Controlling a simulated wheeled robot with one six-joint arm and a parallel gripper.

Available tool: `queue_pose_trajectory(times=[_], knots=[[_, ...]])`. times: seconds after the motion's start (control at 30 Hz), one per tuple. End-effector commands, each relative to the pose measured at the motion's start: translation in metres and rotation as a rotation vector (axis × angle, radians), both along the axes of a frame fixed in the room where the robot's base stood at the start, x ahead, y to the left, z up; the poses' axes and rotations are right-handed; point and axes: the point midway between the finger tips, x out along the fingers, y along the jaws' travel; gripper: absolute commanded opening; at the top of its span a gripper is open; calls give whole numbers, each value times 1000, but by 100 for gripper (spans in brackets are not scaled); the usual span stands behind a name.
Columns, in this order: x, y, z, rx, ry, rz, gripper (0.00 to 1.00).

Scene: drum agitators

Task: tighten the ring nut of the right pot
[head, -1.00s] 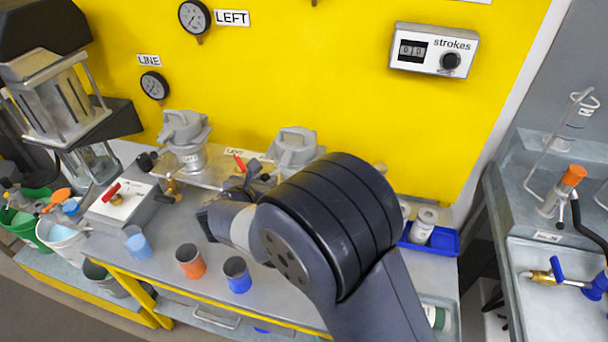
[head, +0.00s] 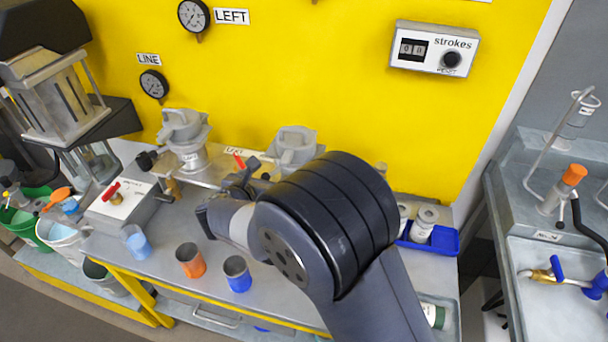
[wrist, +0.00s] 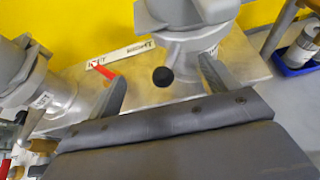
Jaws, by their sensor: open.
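The right pot (head: 294,150) is a grey metal pot with a lobed top, on the plate at the back of the bench. In the head view my arm hides its lower part. In the wrist view the right pot (wrist: 188,48) stands just ahead of my gripper (wrist: 162,84). Its grey top piece (wrist: 185,12), which seems to be the ring nut, is cut by the upper edge. My gripper is open, with its fingers low in front of the pot. A black ball knob (wrist: 163,76) shows between the fingers; I cannot tell whether they touch anything.
The left pot (head: 187,143) stands left of the right pot. A red lever (wrist: 104,72) lies between them. Orange (head: 190,261) and blue (head: 237,274) cups stand on the front of the bench. A blue tray (head: 441,241) with white jars is at the right.

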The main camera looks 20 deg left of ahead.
Motion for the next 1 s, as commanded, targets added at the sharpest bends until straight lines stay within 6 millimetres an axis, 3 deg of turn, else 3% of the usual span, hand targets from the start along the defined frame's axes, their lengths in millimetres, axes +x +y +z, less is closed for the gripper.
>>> queue_pose_trajectory(times=[0.33,0.8,1.0], knots=[[-4,0,2,0,0,0,82],[-54,-5,25,0,1,2,82],[-64,-6,29,-1,0,0,82]])
